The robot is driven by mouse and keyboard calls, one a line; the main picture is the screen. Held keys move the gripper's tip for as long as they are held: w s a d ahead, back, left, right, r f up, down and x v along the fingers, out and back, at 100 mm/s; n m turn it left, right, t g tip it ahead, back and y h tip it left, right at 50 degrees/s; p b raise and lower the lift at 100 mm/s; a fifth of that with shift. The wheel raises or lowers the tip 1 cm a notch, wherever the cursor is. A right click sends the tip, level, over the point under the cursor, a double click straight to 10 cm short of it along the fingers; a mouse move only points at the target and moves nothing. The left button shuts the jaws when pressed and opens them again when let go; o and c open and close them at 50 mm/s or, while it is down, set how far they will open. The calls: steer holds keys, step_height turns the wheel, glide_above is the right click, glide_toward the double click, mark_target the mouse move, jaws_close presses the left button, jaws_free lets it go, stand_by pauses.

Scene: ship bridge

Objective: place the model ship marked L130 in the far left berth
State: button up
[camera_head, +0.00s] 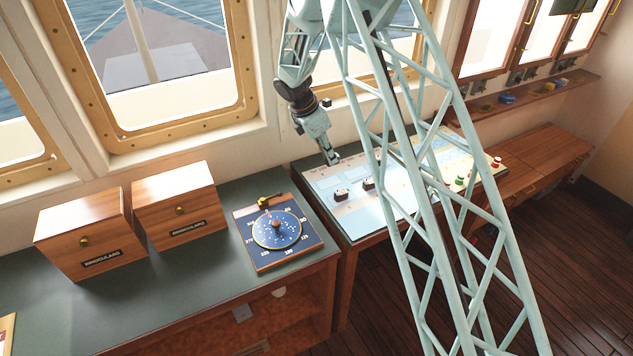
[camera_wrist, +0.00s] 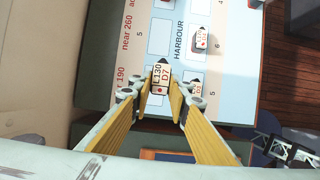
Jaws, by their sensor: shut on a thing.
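In the wrist view the model ship marked L130 (camera_wrist: 160,76), also lettered D7, is between the yellow fingers of my gripper (camera_wrist: 163,92), which are shut on it. Its lower part is hidden by the fingers; whether it touches the board I cannot tell. In the head view my gripper (camera_head: 331,158) is at the far left corner of the harbour board (camera_head: 352,221). An outlined berth (camera_wrist: 160,36) lies empty ahead of the ship. Two other model ships show: one (camera_wrist: 204,38) ahead to the right, one (camera_wrist: 197,89) beside the right finger.
A blue dial board (camera_head: 291,246) and two wooden binocular boxes (camera_head: 84,236) (camera_head: 180,211) stand on the dark counter to the left. Red and green pieces (camera_head: 470,169) stand at the board's right end. The window wall is close behind my gripper.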

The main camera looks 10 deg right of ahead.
steer(key=shift+w+a, duration=0.35)
steer(key=shift+a, duration=0.25)
steer(key=shift+f+p, duration=0.35)
steer(key=shift+f, duration=2.75)
steer(key=shift+f, duration=1.9)
steer(key=shift+f, duration=0.15)
steer(key=o, duration=0.7)
steer(key=shift+o, duration=0.4)
